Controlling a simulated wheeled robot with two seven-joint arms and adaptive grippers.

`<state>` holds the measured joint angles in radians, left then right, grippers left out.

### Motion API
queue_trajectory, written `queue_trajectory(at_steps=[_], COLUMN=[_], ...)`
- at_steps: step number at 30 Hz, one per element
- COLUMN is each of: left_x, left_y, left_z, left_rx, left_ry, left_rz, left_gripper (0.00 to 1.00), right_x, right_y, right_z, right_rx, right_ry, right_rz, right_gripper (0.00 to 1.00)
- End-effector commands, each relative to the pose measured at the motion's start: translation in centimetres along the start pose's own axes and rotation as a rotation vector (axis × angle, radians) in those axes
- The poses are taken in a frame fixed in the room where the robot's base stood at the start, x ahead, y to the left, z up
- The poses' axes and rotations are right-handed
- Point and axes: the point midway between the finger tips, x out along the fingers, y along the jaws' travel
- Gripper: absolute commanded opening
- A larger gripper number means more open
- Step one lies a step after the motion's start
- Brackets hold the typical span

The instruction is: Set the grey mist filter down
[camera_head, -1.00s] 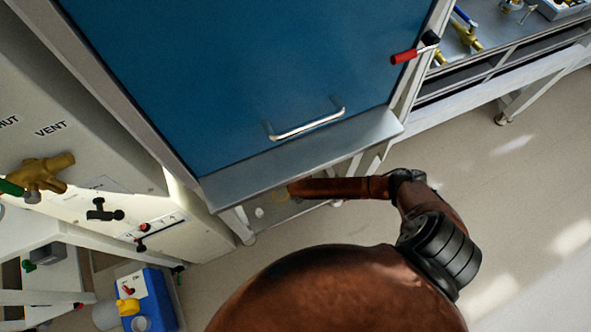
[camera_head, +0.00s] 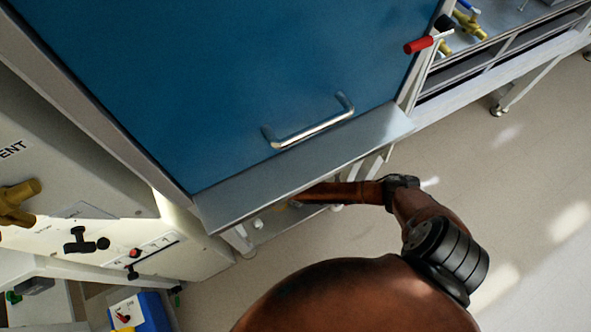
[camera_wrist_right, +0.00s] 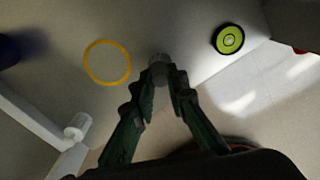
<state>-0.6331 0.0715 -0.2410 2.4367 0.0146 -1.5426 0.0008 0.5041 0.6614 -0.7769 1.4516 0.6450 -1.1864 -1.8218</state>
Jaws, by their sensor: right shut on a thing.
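The grey mist filter (camera_wrist_right: 158,68) shows as a small grey round piece between the fingertips of my right gripper (camera_wrist_right: 160,84) in the right wrist view. The gripper is shut on it. Behind it is a pale surface with a yellow ring (camera_wrist_right: 107,63), which lies to the left of the filter in the picture. I cannot tell whether the filter touches the surface. In the head view my right arm reaches under the grey metal ledge, which hides the gripper and filter. My left gripper is not in view.
A green disc with a dark rim (camera_wrist_right: 229,38) is to the right of the filter. A white post (camera_wrist_right: 62,140) stands at lower left. Above my arm are the metal ledge (camera_head: 300,175) and the blue panel (camera_head: 230,80) with its handle (camera_head: 312,128). Open floor (camera_head: 520,190) lies right.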

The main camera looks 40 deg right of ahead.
Motion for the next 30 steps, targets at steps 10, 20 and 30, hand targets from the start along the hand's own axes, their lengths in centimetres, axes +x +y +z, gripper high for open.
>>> queue_trajectory(at_steps=[10, 20, 30], left_x=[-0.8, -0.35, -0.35], left_y=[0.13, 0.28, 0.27], left_z=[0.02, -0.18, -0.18], left_rx=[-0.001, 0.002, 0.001], left_ry=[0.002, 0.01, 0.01], left_rz=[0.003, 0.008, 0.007], left_gripper=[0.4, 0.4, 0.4], right_x=[0.36, 0.69, 0.69], right_y=[0.08, 0.06, 0.05], right_z=[0.07, 0.04, 0.04], right_rx=[-0.001, 0.0, -0.001], right_ry=[-0.002, -0.001, -0.001], right_rz=[0.001, 0.001, 0.001], right_gripper=[0.0, 0.21, 0.31])
